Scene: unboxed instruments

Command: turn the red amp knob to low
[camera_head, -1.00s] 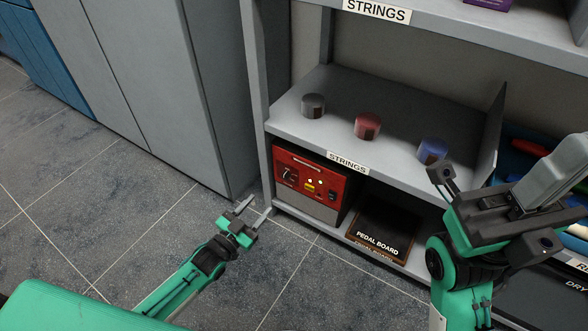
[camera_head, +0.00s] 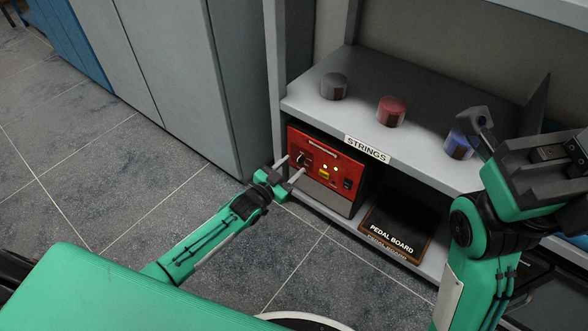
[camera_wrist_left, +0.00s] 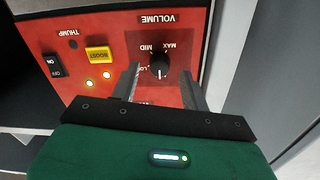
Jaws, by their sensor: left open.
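The red amp (camera_head: 321,172) stands on the low shelf, with a black volume knob (camera_head: 302,158) on its front. The wrist view shows the knob (camera_wrist_left: 158,66) with a pale pointer line, beside upside-down MAX, MID and partly covered low-end lettering. The line seems to point toward the picture's bottom; its exact setting is hard to tell. My left gripper (camera_head: 291,167) is open in front of the amp. In the wrist view its fingers (camera_wrist_left: 160,80) lie on either side of the knob, with gaps visible. My right gripper (camera_head: 525,150) is raised at the right, partly cut off.
A yellow BOOST button (camera_wrist_left: 97,54) and black ON/OFF switch (camera_wrist_left: 54,65) share the panel. The shelf (camera_head: 325,115) above holds grey (camera_head: 334,86), red (camera_head: 391,111) and blue (camera_head: 458,145) cylinders. A pedal board (camera_head: 395,230) lies right of the amp. A grey cabinet (camera_head: 240,90) stands left.

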